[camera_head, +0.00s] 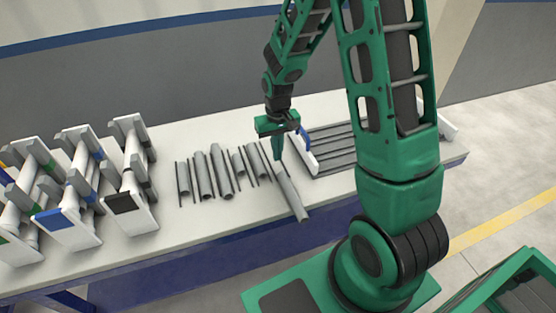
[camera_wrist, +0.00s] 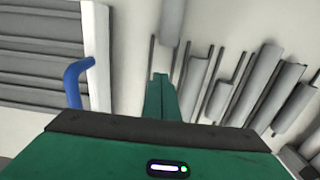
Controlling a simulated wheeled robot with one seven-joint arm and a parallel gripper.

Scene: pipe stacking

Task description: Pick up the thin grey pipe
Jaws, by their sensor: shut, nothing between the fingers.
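Several thin grey pipes lie on the white table among thicker grey pipes. Thin ones show in the head view at the left end of the row (camera_head: 180,184) and in the wrist view to the right of my fingers (camera_wrist: 209,83). Another thin pipe (camera_wrist: 151,58) lies just past my fingertips in the wrist view. I cannot tell which thin pipe is meant. My gripper (camera_head: 278,156) points down over the right end of the row. Its fingers (camera_wrist: 160,77) are shut together and hold nothing. They hide part of the table below them.
A thick pipe (camera_head: 290,193) lies angled, its near end by the table's front edge. A white-sided rack (camera_head: 303,152) with a blue handle (camera_wrist: 75,80) and long grey bars stands right of my gripper. White stands with pipes (camera_head: 130,204) fill the table's left.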

